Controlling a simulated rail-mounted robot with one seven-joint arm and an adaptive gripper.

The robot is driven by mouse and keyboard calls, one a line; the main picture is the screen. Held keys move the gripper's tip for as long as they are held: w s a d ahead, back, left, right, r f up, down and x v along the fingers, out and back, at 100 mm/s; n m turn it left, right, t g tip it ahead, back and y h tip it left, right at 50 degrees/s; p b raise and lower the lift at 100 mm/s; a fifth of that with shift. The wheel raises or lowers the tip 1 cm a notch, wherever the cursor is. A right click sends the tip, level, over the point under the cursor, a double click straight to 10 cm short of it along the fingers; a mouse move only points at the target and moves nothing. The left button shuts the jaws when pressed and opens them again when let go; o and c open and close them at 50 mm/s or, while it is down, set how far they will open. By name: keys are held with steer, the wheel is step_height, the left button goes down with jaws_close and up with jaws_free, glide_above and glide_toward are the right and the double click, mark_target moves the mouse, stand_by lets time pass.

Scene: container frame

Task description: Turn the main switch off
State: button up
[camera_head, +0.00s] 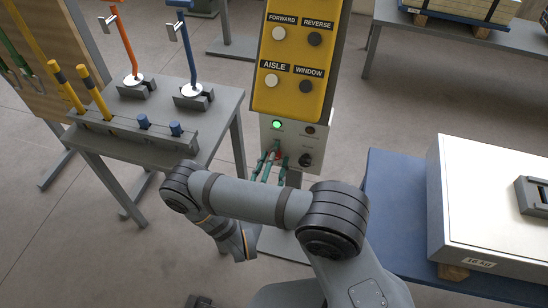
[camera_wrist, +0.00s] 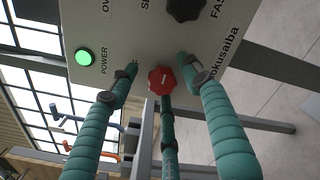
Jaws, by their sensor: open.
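A red rotary knob (camera_wrist: 162,80) with a pale mark, which looks like the main switch, sits on the light control box (camera_wrist: 115,40). A small red part of it shows in the head view (camera_head: 277,155). My gripper (camera_wrist: 157,66) has teal fingers, open around the knob: one tip left, one right, one below. The tips are close to the box face; I cannot tell whether any touches the knob. In the head view my gripper (camera_head: 269,158) is in front of the box's lower part. The green POWER lamp (camera_wrist: 85,57) is lit.
A black knob (camera_wrist: 186,8) sits above the red one. The yellow button panel (camera_head: 297,55) stands above the box. A grey table with levers (camera_head: 190,125) is on the left. A blue bench (camera_head: 395,190) bearing a white case (camera_head: 490,180) is on the right.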

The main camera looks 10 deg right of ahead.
steer(key=shift+c, duration=0.6)
steer(key=shift+d, duration=0.1)
steer(key=c, duration=1)
steer(key=shift+n, duration=0.3)
steer(key=shift+w+a+r+n+b, duration=0.1)
steer(key=shift+n+b, duration=0.3)
steer(key=shift+n, duration=2.45)
steer(key=shift+s+a+f+n+b, duration=0.15)
steer(key=shift+n+b, duration=0.25)
steer(key=shift+n, duration=2.5)
steer(key=shift+w+a+r+n+b, duration=0.15)
steer(key=shift+n+b, duration=0.25)
steer(key=shift+n, duration=2.45)
